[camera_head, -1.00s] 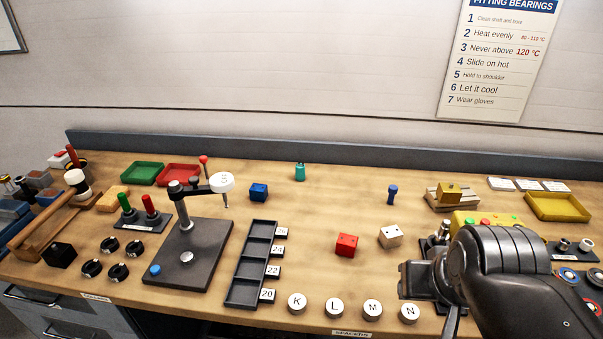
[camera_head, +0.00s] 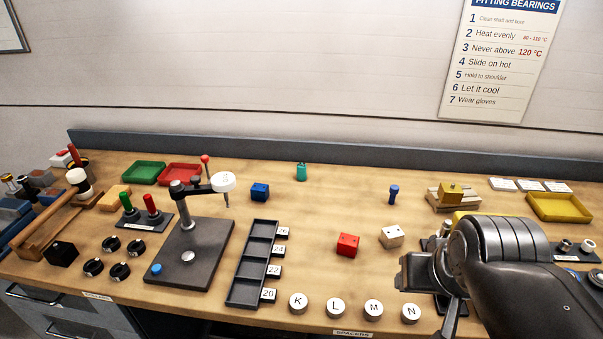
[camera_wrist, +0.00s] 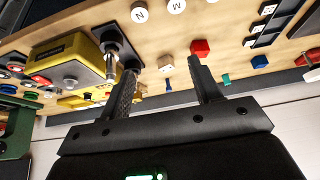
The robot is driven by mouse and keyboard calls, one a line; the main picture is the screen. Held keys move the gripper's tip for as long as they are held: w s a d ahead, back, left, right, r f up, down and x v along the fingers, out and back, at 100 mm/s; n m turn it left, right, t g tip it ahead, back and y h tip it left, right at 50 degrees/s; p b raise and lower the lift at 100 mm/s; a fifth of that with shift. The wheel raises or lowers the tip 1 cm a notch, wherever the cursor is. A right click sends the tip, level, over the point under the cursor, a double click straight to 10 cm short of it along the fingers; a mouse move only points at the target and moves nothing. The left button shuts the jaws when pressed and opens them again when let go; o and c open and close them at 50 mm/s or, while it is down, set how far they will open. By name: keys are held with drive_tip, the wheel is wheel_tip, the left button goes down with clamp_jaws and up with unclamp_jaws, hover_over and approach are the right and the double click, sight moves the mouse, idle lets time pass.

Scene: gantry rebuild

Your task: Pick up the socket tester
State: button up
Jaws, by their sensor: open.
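Nothing in view is labelled as the socket tester, and I cannot tell for certain which object it is. Two small blocks with dark dots on top lie on the bench: a red block (camera_head: 348,244) and a cream block (camera_head: 391,237). In the wrist view the cream block (camera_wrist: 166,63) shows between my fingers, farther off, and the red block (camera_wrist: 200,47) shows by the right fingertip. My gripper (camera_wrist: 162,68) is open and empty. In the head view my gripper (camera_head: 428,285) is above the bench's right part, right of and nearer than the cream block.
A yellow box (camera_wrist: 64,55) with metal fittings is close to my left finger in the wrist view. Round lettered spacers (camera_head: 336,308) line the front edge. A black tray (camera_head: 250,262) and a press (camera_head: 190,250) stand left. The bench behind the blocks is mostly clear.

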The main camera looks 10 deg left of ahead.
drive_tip(key=w+a+r, duration=0.1)
drive_tip(key=w+r, duration=0.2)
drive_tip(key=w, duration=0.3)
drive_tip(key=w+a+r, duration=0.2)
drive_tip(key=w+r, duration=0.1)
drive_tip(key=w, duration=0.4)
drive_tip(key=n+g, duration=0.1)
hover_over(302, 167)
drive_tip(key=s, duration=0.3)
wheel_tip(302, 167, down, 16)
drive_tip(key=x, duration=0.5)
drive_tip(key=shift+d, duration=0.1)
drive_tip(key=shift+a+x, duration=0.15)
drive_tip(key=shift+x, duration=1.15)
drive_tip(key=shift+a+x, duration=0.1)
drive_tip(key=shift+x, duration=1.2)
drive_tip(key=shift+w, duration=0.15)
drive_tip(key=c, duration=1.1)
